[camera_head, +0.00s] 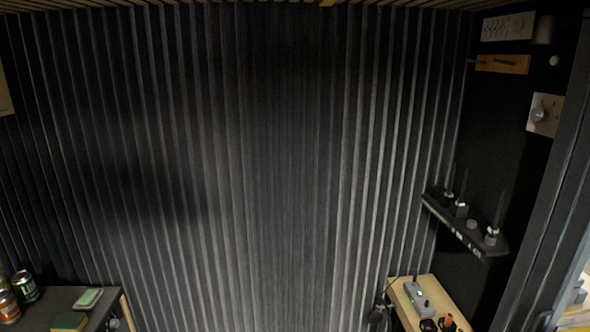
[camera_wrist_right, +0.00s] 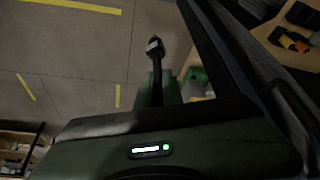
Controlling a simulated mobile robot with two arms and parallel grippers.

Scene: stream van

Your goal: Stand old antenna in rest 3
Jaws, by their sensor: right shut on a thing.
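A black wall shelf (camera_head: 440,216) hangs at the right in the head view. Thin dark antennas stand in some of its rests, one near the front end (camera_head: 498,212). A low grey round rest (camera_head: 471,224) between them looks empty. The labels on the shelf edge are too small to read. My right gripper (camera_wrist_right: 157,76) shows in the right wrist view, shut on a dark rod with a grey tip (camera_wrist_right: 154,46), which looks like the old antenna. Its far part is hidden or out of view. My left gripper is in no view.
A wooden surface (camera_head: 408,307) with a grey box and plugs stands below the shelf. A dark table (camera_head: 52,298) with cans is at the left. The wrist view shows floor (camera_wrist_right: 75,62) with yellow lines.

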